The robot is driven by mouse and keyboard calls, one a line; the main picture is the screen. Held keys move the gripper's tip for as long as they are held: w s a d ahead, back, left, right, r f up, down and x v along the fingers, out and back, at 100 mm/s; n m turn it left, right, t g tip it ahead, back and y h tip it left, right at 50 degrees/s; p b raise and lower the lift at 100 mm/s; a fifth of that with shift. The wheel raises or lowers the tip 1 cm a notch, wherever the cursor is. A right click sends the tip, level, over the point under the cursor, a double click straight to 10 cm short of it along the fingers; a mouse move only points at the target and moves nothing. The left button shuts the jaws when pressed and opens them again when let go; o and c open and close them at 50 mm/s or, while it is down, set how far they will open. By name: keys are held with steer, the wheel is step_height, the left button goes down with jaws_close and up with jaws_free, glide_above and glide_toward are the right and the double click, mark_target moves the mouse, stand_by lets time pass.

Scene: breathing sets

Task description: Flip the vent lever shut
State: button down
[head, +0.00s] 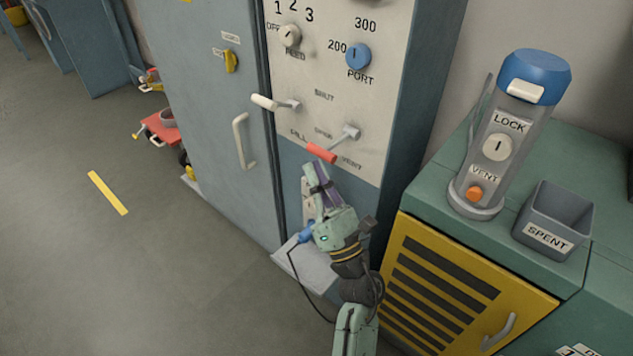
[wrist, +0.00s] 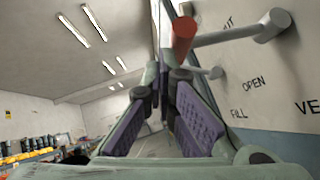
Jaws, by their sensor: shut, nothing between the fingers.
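The vent lever has a red grip (head: 321,152) and a grey arm from a pivot at the right of the white panel. Its grip points down and left, near the OPEN and VENT lettering. In the wrist view the red grip (wrist: 184,38) is just above and right of my fingertips. My gripper (head: 315,172) is shut and empty, just below the red grip in the head view. It also shows in the wrist view (wrist: 163,82). I cannot tell whether fingertips and grip touch.
The fill lever with a white grip (head: 265,102) is to the left on the same panel. A blue port knob (head: 358,55) is above. A green cabinet (head: 430,195) at right holds a grey canister (head: 512,115) and a SPENT bin (head: 553,218).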

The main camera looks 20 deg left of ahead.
steer(key=shift+r+p, duration=0.4)
steer(key=shift+r, duration=1.5)
steer(key=shift+f, duration=0.1)
